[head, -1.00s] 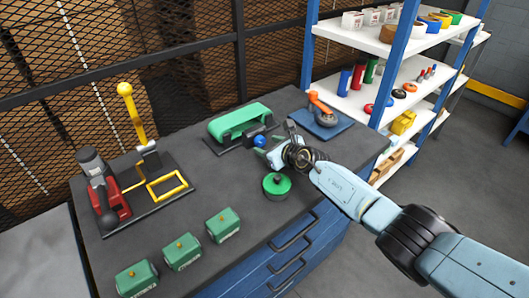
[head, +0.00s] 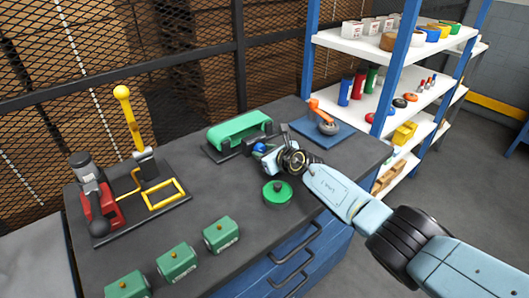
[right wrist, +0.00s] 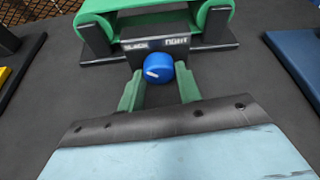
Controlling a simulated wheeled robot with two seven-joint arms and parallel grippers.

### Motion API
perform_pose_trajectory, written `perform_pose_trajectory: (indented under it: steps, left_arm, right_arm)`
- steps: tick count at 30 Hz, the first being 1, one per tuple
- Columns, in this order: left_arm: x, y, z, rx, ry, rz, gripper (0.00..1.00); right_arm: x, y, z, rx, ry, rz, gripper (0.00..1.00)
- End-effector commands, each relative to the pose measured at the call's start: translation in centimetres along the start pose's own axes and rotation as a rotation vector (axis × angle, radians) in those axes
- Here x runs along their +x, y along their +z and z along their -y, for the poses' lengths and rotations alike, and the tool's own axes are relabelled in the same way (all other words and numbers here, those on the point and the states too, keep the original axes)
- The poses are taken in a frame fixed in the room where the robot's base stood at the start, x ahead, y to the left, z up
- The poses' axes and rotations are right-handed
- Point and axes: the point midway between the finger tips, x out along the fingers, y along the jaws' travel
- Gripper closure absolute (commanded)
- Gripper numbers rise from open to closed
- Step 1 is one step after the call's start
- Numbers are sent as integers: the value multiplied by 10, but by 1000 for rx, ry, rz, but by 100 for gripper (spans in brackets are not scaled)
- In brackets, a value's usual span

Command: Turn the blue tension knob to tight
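The blue tension knob (right wrist: 160,66) sits on the front of the green belt unit (right wrist: 150,22), below a dark plate lettered SLACK (right wrist: 134,45) on the left and TIGHT (right wrist: 177,42) on the right. The knob's white mark lies on its left side. My right gripper (right wrist: 159,85) is open, with one green finger on each side of the knob and a visible gap at each. In the head view the knob (head: 259,147) shows just past my right gripper (head: 265,154), which partly covers it. My left gripper is not in view.
A green round part (head: 278,194) stands on the bench (head: 215,190) just in front of my right gripper. An orange-handled tool on a blue plate (head: 322,129) is to its right. A yellow-levered press (head: 145,165) and several green blocks (head: 176,262) stand left.

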Motion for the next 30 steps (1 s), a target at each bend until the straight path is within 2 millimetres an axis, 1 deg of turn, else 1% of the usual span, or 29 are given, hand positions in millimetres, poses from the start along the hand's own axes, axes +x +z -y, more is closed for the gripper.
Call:
perform_pose_trajectory:
  steps: [1,3,6,11,20,21,25,26,30]
  left_arm:
    - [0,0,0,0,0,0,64]
    - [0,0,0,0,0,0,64]
    - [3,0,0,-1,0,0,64]
    - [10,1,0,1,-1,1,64]
    - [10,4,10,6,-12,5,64]
    - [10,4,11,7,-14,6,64]
    - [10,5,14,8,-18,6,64]
    - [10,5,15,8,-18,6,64]
    - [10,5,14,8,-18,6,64]
  right_arm:
    - [0,0,0,0,0,0,81]
    - [0,0,0,0,0,0,89]
    - [0,-1,1,16,6,0,89]
    - [1,-2,1,98,39,0,89]
    - [0,-1,0,115,48,-2,89]
    - [0,-1,0,115,48,-2,63]
    - [0,-1,0,115,48,-2,46]
    - [0,-1,0,115,48,-2,44]
    - [0,-1,1,115,47,-1,44]
